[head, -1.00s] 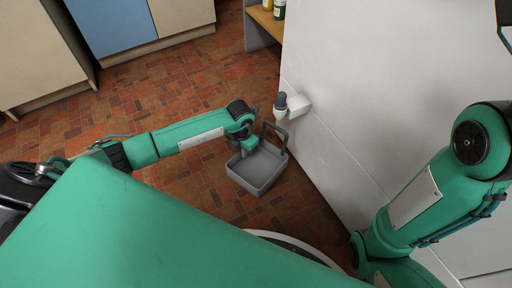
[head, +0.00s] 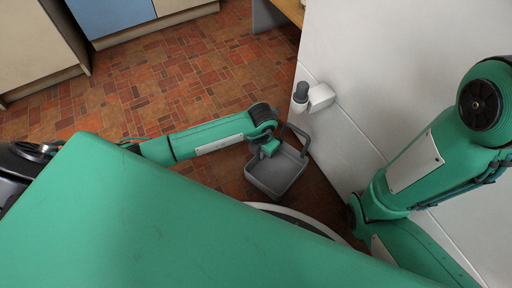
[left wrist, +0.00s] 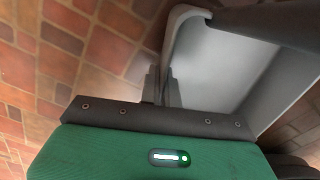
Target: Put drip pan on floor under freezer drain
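The drip pan (head: 270,178) is a grey, square, open tray with a raised handle loop at its far right side. My left gripper (head: 272,150) is at the pan's far left edge. In the left wrist view its fingers (left wrist: 161,88) are closed on the pan's wall, and the pan (left wrist: 225,70) extends right of them. The pan looks empty and roughly level; its height over the floor is hard to tell. The freezer drain (head: 301,95), a white spout with a dark grey cap, sticks out of the white freezer (head: 365,60), beyond the pan. My right gripper is out of view.
The red-brown brick floor (head: 180,85) is clear left of the drain and below it. Beige and blue cabinets (head: 110,15) stand at the back left. A shelf unit (head: 268,15) stands beyond the freezer's corner. The freezer wall is close to the pan's right.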

